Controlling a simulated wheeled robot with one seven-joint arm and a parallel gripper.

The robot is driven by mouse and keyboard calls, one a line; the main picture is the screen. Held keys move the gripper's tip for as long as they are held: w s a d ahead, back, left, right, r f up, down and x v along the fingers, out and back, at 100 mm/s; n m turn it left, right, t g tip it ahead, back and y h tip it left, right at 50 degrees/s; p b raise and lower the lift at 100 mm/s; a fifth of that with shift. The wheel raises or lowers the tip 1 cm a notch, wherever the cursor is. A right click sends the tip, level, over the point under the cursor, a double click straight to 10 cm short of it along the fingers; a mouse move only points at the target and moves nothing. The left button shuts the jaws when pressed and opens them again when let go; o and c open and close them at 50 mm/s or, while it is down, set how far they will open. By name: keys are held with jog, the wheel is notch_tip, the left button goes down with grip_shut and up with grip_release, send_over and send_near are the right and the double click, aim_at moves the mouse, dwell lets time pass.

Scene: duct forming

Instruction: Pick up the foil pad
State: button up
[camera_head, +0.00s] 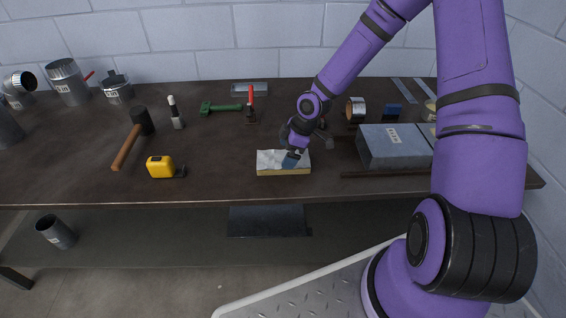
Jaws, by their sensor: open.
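The foil pad (270,164) is a flat block with a crinkled silver top and a yellowish side. It lies near the front edge of the dark workbench (222,181), right of the yellow tape measure. My gripper (291,160) points down at the pad's right part, with its fingertips at or just above the foil. The fingers are small here and partly hidden by the wrist. I cannot tell whether they touch the pad. The gripper is open and the pad rests on the bench.
A yellow tape measure (160,167) and a black-headed mallet (129,146) lie to the left. A green tool (221,107) lies behind. A grey box (391,147) stands right of the gripper, with a dark bar (385,174) before it. The bench between tape measure and pad is clear.

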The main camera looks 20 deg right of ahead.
jog(key=shift+x, duration=1.6)
jog(key=shift+d, duration=0.1)
jog(key=c, duration=0.6)
